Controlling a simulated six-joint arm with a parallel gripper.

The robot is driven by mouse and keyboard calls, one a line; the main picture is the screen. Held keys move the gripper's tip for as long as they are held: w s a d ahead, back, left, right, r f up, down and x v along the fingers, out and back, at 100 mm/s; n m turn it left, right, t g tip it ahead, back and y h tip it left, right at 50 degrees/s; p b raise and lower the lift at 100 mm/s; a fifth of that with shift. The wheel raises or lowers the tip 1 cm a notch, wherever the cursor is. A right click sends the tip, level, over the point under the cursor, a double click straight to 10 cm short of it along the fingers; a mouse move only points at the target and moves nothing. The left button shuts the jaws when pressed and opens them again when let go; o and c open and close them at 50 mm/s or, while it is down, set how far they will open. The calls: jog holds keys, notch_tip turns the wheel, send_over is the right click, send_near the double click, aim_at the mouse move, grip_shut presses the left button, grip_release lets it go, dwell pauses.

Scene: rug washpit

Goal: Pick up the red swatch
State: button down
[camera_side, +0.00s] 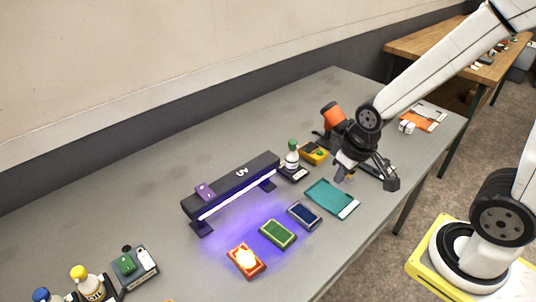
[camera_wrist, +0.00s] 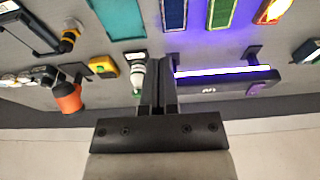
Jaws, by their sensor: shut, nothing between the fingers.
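The red swatch (camera_side: 246,260) lies flat on the grey table near the front, left of the green swatch, with a bright glare on its face. It also shows at the top right of the wrist view (camera_wrist: 272,11), partly cut off. My gripper (camera_wrist: 158,78) is shut and empty, its two fingers together. In the side view my gripper (camera_side: 345,168) is over the right part of the table, beyond the teal swatch and well away from the red one.
The green swatch (camera_side: 278,233), blue swatch (camera_side: 303,215) and teal swatch (camera_side: 331,198) lie in a row right of the red one. A purple-lit lamp bar (camera_side: 235,181) stands behind them. A bottle (camera_side: 291,158), yellow box (camera_side: 314,153) and orange object (camera_side: 332,115) stand farther back.

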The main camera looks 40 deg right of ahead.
grip_release()
dwell(0.4)
jog(key=w+a+f+g, duration=0.1)
jog(key=w+a+f, duration=0.1)
jog(key=a, duration=0.5)
jog(key=w+a+f, duration=0.2)
jog(key=a+f, duration=0.2)
jog(key=a, duration=0.3)
jog(key=w+a+f+g, duration=0.1)
jog(key=w+a+f, duration=0.1)
jog(key=a, duration=0.6)
jog(key=shift+w+a+f+m+g, duration=0.1)
jog(key=shift+w+f+m+g, duration=0.2)
jog(key=shift+w+f, duration=0.15)
